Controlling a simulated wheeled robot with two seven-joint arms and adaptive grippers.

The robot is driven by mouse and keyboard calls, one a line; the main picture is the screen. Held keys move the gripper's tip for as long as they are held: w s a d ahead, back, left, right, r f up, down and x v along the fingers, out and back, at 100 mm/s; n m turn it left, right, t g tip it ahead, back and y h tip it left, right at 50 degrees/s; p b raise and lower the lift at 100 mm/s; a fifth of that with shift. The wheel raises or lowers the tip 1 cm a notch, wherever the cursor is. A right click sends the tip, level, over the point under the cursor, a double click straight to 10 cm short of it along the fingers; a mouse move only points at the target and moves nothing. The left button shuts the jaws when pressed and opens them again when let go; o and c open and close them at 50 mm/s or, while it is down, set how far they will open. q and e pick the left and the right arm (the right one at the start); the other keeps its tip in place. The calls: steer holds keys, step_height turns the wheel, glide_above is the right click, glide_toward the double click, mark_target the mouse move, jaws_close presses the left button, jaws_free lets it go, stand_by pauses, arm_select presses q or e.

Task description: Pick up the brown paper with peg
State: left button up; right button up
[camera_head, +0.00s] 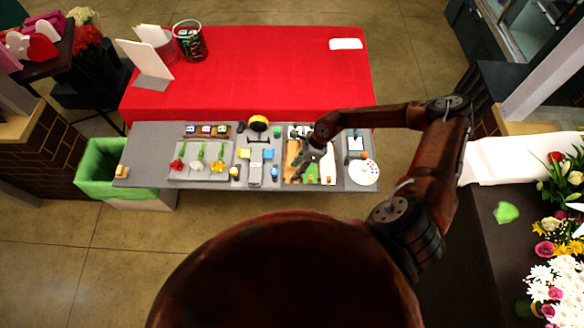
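A tray (333,181) sits right of centre on the grey work table. Brown, tan and green pieces lie in it. The brown paper (292,149) seems to be the brown piece at its left side; I cannot make out a peg on it. My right gripper (304,168) reaches in from the right and is over this tray, hiding part of its contents. It is too small and dark to tell whether its fingers are open, shut or touching anything. My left gripper is not in view.
On the grey table (145,150), a tray with three flowers (199,165) stands left, small tools lie mid-table, and a white round palette (363,172) is right. A red-covered table (270,70) is behind. A green-lined bin (98,165) stands left.

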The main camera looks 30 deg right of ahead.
steer(key=x, duration=0.2)
steer(key=p+x, duration=0.1)
steer(key=x, duration=0.1)
steer(key=shift+s+d+f+p, duration=0.1)
steer(key=shift+d+f+p, duration=0.2)
steer(key=shift+d+f, duration=0.05)
steer(key=shift+a+f, duration=0.1)
steer(key=shift+f, duration=0.2)
steer(key=shift+c, duration=0.2)
jaws_close()
